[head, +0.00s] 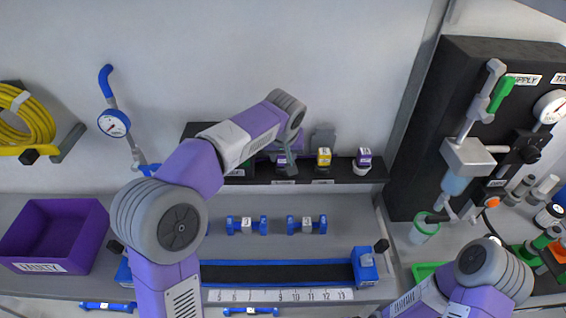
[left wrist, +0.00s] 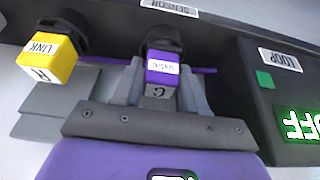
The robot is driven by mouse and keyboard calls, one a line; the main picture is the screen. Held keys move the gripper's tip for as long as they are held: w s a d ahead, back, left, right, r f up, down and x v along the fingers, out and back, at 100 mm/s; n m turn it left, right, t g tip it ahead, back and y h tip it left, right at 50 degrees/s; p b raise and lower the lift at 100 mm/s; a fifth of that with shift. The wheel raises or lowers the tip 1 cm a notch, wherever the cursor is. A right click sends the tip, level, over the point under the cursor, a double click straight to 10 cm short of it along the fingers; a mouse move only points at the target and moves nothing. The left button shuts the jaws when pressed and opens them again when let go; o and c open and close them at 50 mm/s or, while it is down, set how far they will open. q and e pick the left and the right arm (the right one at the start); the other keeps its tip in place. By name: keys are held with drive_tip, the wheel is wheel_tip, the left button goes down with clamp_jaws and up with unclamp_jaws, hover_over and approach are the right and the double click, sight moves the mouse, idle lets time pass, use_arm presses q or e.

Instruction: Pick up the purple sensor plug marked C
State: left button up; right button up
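The purple sensor plug marked C (left wrist: 160,75) has a white label and sits at a dark round socket on the black rail. It also shows partly in the head view (head: 281,161), behind my gripper. My left gripper (left wrist: 162,85) has one grey finger on each side of the plug. I cannot tell whether both fingers press on it. In the head view my left gripper (head: 285,158) reaches down to the rail at the plug. My right gripper is out of view; only its arm shows at the lower right.
A yellow plug (head: 323,157) marked LINK in the wrist view (left wrist: 48,60) is beside it. Another purple plug (head: 364,159) stands further right. A black box with a green display (left wrist: 298,125) is close on the other side. A purple bin (head: 57,232) stands at the left.

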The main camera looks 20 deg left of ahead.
use_arm(q)
drive_tip(key=c, duration=0.6)
drive_tip(key=shift+r, duration=0.15)
